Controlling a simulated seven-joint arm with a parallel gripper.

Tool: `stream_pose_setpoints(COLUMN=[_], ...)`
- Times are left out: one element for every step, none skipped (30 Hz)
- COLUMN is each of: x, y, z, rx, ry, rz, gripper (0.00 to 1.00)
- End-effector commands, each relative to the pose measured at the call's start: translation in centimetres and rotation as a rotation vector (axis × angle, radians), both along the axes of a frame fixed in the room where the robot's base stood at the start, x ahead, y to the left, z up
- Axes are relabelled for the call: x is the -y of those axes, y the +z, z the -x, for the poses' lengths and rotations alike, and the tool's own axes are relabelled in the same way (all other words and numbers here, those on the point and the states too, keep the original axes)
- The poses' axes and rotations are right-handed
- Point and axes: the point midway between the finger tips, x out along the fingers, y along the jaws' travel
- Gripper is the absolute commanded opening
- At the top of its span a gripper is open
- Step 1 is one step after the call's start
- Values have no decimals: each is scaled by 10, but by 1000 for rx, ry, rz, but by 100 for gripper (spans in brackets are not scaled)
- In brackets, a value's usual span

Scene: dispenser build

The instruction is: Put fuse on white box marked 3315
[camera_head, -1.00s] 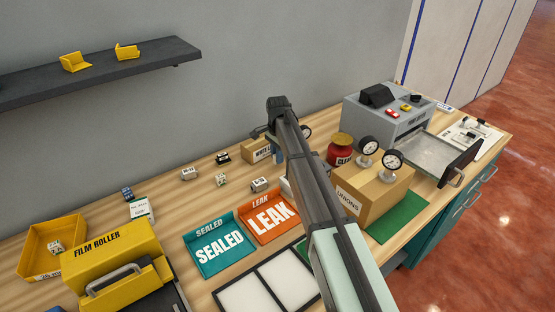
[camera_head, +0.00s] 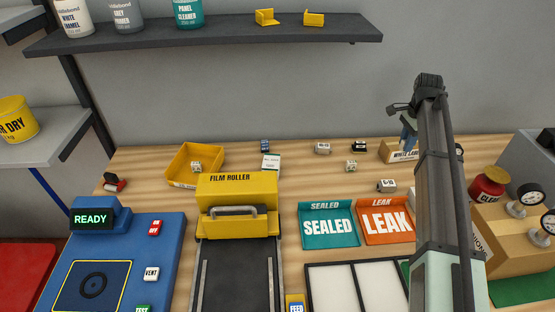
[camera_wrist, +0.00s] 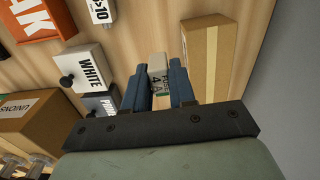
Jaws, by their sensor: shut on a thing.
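My gripper (camera_wrist: 158,86) is shut in the wrist view, its two blue fingers on either side of a small pale block with 4 A lettering, which I take as the fuse (camera_wrist: 157,68). In the head view my gripper (camera_head: 407,136) is at the back right of the table, partly hidden by my arm, and the fuse cannot be made out there. No marking 3315 is legible. Small pale boxes stand on the table at the back (camera_head: 322,148), in the middle (camera_head: 351,166) and nearer the front (camera_head: 386,185); their markings are too small to read.
A cardboard box (camera_wrist: 206,62) is right beside the fingers. A white box marked WHITE (camera_wrist: 88,68) stands left of them. The SEALED tray (camera_head: 328,226), LEAK tray (camera_head: 386,222) and yellow film roller (camera_head: 237,200) fill the front; bare wood shows behind the trays.

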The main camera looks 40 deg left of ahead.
Motion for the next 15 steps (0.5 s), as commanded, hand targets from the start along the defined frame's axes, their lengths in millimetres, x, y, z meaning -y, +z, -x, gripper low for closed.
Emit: stream_pose_setpoints(x=[-20,-30,-45,-55,-65,-79,-89,-99,-112,-122,-131,-144,-153,-162,-175], y=[2,3,4,5,6,7,9,10,12,13,14,16,17,19,21], z=[9,15,22,28,34,42,49,55,64,71,78,87,94,101,111], rx=[0,0,0,0,0,0,1,1,1,1,1,0,0,0,0], ry=[26,40,59,74,88,107,121,135,154,168,182,201,215,229,248], rz=[0,0,0,0,0,0,-1,-1,-1,-1,-1,0,0,0,0], gripper=[0,0,0,0,0,0,0,0,0,0,0,0,0,0,0])
